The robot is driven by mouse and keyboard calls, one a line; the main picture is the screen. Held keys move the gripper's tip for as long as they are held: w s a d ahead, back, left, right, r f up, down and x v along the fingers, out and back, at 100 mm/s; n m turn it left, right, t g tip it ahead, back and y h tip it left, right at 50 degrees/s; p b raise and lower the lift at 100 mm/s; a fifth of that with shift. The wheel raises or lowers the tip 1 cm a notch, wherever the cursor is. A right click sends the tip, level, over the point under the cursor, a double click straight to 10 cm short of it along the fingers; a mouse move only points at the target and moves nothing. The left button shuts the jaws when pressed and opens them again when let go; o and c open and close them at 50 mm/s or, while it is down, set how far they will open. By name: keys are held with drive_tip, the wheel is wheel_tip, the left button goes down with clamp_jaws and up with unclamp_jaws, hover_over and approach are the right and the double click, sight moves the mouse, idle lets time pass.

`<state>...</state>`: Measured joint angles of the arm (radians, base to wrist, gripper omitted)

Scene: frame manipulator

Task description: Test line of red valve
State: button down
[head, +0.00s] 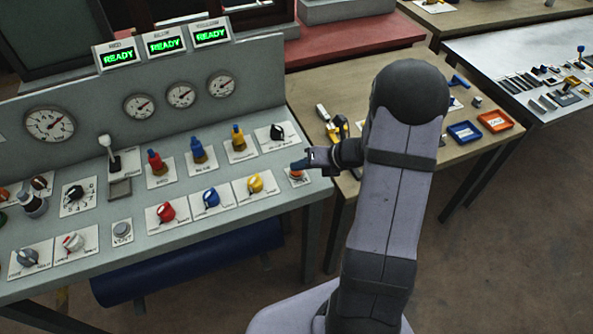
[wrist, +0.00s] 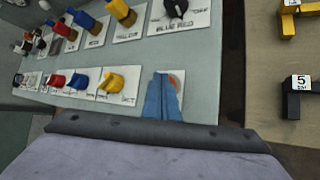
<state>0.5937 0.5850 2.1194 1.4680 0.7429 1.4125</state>
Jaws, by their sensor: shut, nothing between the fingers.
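The grey control panel carries a red knob (head: 166,211) in its front row, beside a blue knob (head: 211,197) and a yellow knob (head: 255,183). Behind them stand a red valve (head: 157,162), a blue valve (head: 198,150) and a yellow valve (head: 238,138). A black selector (head: 276,132) is at the right; its plate reads "BLUE RED" in the wrist view (wrist: 176,8). My gripper (head: 298,165) has its blue fingers shut and empty over an orange-red button (wrist: 177,82) right of the yellow knob. The fingers partly hide the button; I cannot tell whether they touch it.
Three displays (head: 159,43) read READY in green above several dial gauges (head: 181,96). A lever (head: 107,145) and a VENT button (head: 122,231) are further left. A wooden table (head: 455,155) with tools and trays stands to the right across a gap.

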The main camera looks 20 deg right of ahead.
sight(300, 173)
drive_tip(key=shift+f, duration=0.25)
drive_tip(key=shift+r, duration=0.1)
idle(0.4)
drive_tip(key=shift+r+p, duration=0.75)
drive_tip(key=shift+r, duration=0.05)
wheel_tip(300, 173, up, 5)
drive_tip(key=p, duration=0.4)
drive_tip(key=shift+p, duration=0.4)
idle(0.6)
